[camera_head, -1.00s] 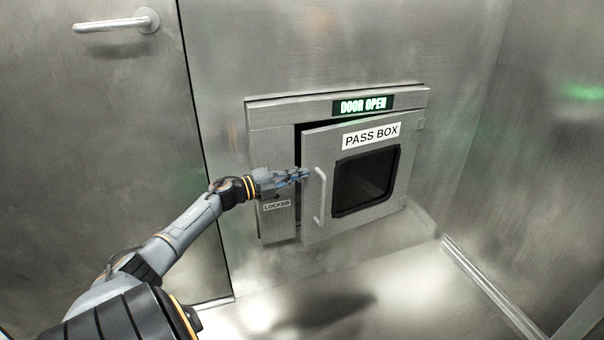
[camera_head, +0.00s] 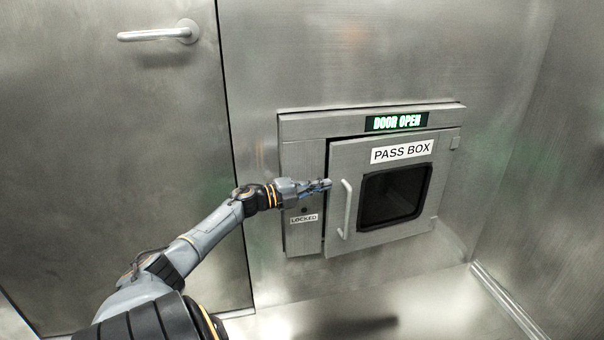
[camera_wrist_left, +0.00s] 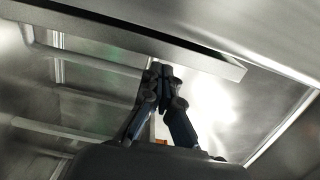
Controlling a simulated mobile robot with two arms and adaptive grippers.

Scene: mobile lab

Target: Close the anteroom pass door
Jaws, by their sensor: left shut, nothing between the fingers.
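The pass box door (camera_head: 350,160) is a steel panel with a dark window (camera_head: 394,197), a "PASS BOX" label and a vertical handle (camera_head: 347,208) at its left edge. It stands slightly ajar, with a narrow dark gap along its left and top edges. The sign (camera_head: 396,122) above it reads "DOOR OPEN". My left gripper (camera_head: 327,185) is shut and empty, its fingertips at the door's left edge beside the handle's top; I cannot tell whether they touch. In the left wrist view the shut fingers (camera_wrist_left: 163,75) are close to a steel panel edge. My right gripper is not in view.
A "LOCKED" label (camera_head: 304,218) is on the frame left of the pass box door. A large steel door (camera_head: 110,150) with a lever handle (camera_head: 160,34) fills the left. A side wall (camera_head: 545,150) is at the right. The floor in front looks clear.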

